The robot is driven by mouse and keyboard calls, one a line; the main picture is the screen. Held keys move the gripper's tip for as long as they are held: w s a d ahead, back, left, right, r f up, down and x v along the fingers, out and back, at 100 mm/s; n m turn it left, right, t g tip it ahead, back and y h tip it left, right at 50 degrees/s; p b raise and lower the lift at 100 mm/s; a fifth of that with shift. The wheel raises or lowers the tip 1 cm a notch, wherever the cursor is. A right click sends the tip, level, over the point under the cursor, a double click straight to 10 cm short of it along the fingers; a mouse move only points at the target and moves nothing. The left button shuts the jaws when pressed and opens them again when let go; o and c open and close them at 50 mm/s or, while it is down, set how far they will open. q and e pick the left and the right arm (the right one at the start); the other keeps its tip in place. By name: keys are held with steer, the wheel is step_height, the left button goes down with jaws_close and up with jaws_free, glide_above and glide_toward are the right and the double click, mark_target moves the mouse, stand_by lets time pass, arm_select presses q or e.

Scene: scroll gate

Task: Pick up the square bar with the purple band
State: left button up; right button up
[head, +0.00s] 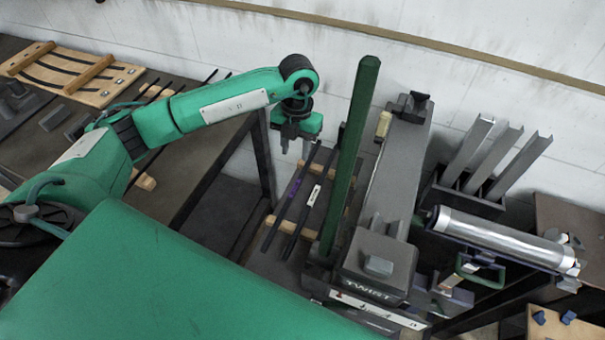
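The square bar with the purple band (295,189) is dark and thin. It lies slanted across light wooden strips, left of a similar dark bar with a white band (314,195). My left gripper (296,150) points down above the far end of these bars. Its two fingers look apart, with nothing between them. It appears clear of the purple-banded bar; the exact height is hard to tell. My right gripper is not in view.
A tall green post (350,155) stands just right of the bars, beside a grey machine (385,210). A silver cylinder (495,238) and upright grey channels (493,155) are further right. A dark bench (200,160) with a slatted wooden board (70,70) is left.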

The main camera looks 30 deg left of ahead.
arm_select(q)
steer(key=p, duration=0.2)
glide_above(295, 188)
steer(key=f, duration=0.8)
steer(key=shift+w, duration=0.25)
steer(key=shift+f+p, duration=0.5)
steer(key=shift+f, duration=0.05)
steer(key=f, duration=0.1)
steer(key=f+p, duration=0.1)
steer(key=f, duration=0.1)
steer(key=shift+s+f+p, duration=0.2)
steer(key=shift+f+p, duration=0.05)
steer(key=shift+p, duration=0.05)
steer(key=shift+f, duration=0.5)
jaws_close()
steer(key=shift+r, duration=0.1)
